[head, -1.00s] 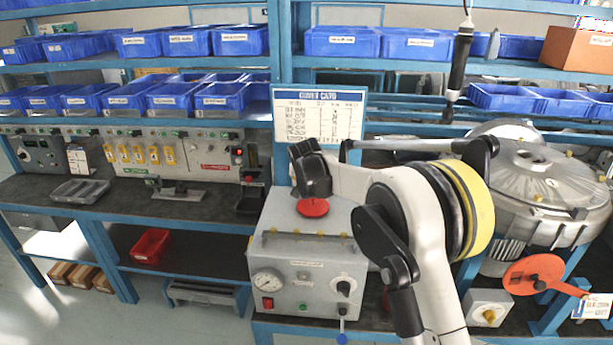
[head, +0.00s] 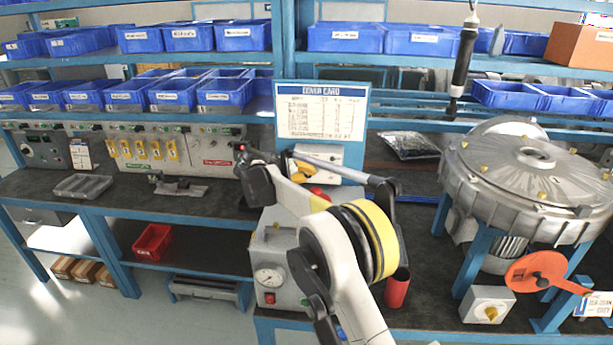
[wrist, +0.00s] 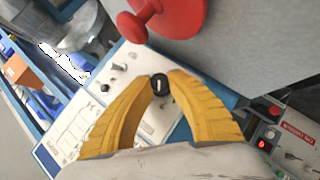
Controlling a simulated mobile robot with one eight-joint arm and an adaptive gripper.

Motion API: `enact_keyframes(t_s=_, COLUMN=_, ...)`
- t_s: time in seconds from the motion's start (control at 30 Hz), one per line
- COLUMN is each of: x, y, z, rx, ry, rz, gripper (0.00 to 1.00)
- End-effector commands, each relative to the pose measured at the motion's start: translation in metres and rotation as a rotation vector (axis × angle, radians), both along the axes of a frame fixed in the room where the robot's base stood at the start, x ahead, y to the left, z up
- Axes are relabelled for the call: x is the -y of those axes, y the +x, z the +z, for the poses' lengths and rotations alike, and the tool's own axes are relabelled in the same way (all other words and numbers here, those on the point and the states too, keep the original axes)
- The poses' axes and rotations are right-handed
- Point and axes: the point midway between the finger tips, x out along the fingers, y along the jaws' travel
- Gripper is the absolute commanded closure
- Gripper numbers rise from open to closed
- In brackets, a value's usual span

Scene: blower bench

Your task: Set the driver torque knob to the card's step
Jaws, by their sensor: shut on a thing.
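My gripper (wrist: 161,86) has its yellow fingers closed around a small black knob (wrist: 160,84) with a pale pointer mark, on a white driver box. In the head view the white box (head: 325,153) stands behind the press unit, under the card, and the yellow fingers (head: 303,171) reach its front. The knob is hidden there by my gripper. The cover card (head: 322,112) hangs above on the blue post; its small text is too blurred to read. The driver (head: 464,55) hangs at the upper right. The knob's step scale is not readable.
A red mushroom-shaped part (wrist: 175,20) is close to the fingers in the wrist view. The grey press unit (head: 270,250) is beside my arm, with a red cup (head: 397,288) at right. The large metal blower housing (head: 530,180) fills the right side.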

Motion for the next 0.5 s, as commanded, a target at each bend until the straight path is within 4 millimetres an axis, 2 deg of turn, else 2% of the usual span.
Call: enact_keyframes(t_s=0.5, x=0.0014, y=-0.0003, z=-0.0029, rx=-0.008, ry=-0.115, rz=-0.005, gripper=1.0)
